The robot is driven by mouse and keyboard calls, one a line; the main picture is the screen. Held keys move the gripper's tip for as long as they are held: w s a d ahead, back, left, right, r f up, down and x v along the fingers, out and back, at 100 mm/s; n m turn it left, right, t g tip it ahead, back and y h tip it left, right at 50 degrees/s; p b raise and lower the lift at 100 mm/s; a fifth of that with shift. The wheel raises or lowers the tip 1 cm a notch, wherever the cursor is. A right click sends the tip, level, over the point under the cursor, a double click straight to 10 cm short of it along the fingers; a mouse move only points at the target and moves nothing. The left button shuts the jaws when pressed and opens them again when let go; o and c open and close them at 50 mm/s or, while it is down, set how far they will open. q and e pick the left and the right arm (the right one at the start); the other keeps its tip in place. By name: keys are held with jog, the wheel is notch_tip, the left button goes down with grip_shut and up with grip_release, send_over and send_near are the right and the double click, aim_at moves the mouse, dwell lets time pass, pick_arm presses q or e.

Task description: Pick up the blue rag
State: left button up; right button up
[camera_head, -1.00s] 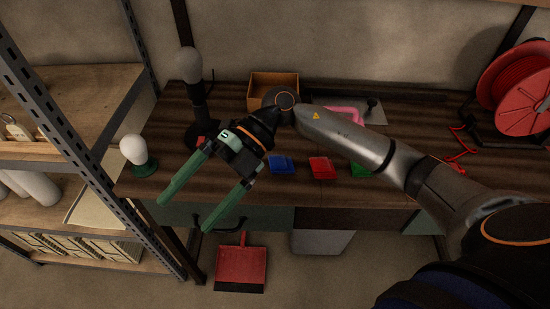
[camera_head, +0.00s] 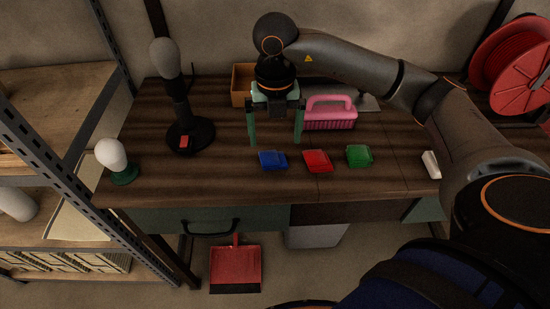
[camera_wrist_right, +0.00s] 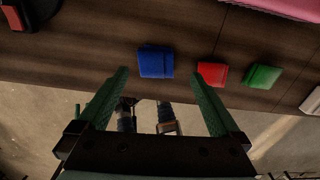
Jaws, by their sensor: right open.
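The blue rag (camera_head: 272,160) lies folded on the dark wooden table, left of a red rag (camera_head: 318,161) and a green rag (camera_head: 359,156). My right gripper (camera_head: 276,143) is open and empty, pointing down behind and above the blue rag, its green fingers wide apart. In the right wrist view the blue rag (camera_wrist_right: 156,62) shows between and beyond the fingertips of the right gripper (camera_wrist_right: 160,80), apart from them. The red rag (camera_wrist_right: 212,73) and green rag (camera_wrist_right: 262,76) are right of it there. My left gripper is not in view.
A black stand (camera_head: 190,135) and a white bulb-like object (camera_head: 112,155) are at the left. A white block (camera_head: 431,164) lies right. The table front (camera_head: 250,192) is clear.

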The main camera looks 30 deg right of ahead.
aim_at(275, 156)
notch_tip(275, 156, down, 6)
jog(key=shift+s+a+r, duration=0.1)
jog(key=shift+s+r, duration=0.05)
jog(key=shift+c, duration=0.2)
jog(key=c, duration=1)
jog(key=shift+r, duration=0.1)
